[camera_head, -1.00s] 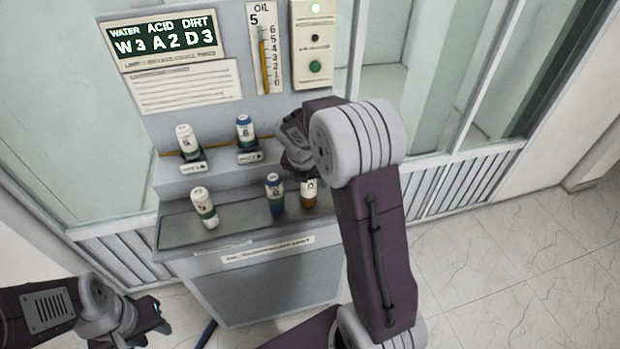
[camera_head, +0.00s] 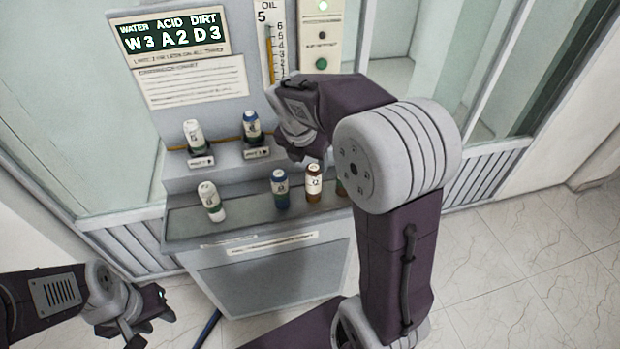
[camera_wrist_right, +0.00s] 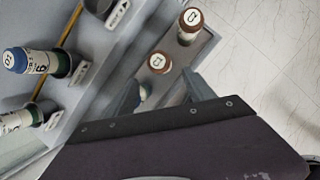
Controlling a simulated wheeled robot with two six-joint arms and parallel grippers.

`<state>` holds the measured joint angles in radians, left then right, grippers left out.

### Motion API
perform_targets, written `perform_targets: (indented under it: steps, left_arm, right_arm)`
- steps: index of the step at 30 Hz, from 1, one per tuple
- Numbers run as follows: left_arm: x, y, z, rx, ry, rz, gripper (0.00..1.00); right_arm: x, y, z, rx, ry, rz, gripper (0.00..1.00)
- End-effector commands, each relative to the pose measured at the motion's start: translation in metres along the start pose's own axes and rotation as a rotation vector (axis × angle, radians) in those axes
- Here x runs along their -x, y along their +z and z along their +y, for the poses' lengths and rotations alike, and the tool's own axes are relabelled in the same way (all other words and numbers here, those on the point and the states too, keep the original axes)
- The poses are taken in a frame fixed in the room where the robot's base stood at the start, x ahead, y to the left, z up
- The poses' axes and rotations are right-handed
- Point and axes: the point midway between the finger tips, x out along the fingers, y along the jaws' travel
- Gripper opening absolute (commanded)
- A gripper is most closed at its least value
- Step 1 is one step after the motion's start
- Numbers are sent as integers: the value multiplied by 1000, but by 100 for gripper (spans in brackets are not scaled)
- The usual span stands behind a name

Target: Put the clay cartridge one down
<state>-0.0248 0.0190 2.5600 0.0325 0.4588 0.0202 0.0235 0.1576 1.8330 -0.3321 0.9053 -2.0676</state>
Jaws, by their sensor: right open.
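Two brown-capped cartridges stand upright on the lower shelf. One (camera_head: 313,183) is plain in the head view; the other (camera_head: 341,187) is mostly behind my right arm. I cannot tell from their small labels which is clay. The right wrist view shows a far brown cap (camera_wrist_right: 191,18) and a nearer one (camera_wrist_right: 158,62), between my right fingers in the picture. My right gripper (camera_head: 297,153) is open and empty, above the lower shelf beside the cartridges; contact cannot be seen. My left gripper (camera_head: 152,320) is open and empty, low at the left.
A white-capped cartridge (camera_head: 194,135) and a blue-capped one (camera_head: 252,127) stand in upper-step holders. The back panel carries a display (camera_head: 172,37) and oil gauge.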

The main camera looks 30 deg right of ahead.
Motion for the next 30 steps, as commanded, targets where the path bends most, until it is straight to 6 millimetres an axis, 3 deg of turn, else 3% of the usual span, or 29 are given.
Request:
perform_targets:
  steps: [2,9,12,15,20,30]
  left_arm:
    - [0,0,0,0,0,0,36]
    - [0,0,0,0,0,0,36]
    - [0,0,0,0,0,0,36]
    - [0,0,0,0,0,0,36]
    - [0,0,0,0,0,0,36]
    - [0,0,0,0,0,0,36]
  right_arm:
    - [-11,-24,-5,-218,3,47,63]
    - [-46,-130,-42,-1365,-124,223,63]
    - [-54,-162,-60,-1773,-216,244,63]
    - [-58,-183,-73,-2053,-289,239,63]
    - [-60,-195,-81,-2232,-336,227,63]
    - [-60,-195,-81,-2236,-337,226,63]
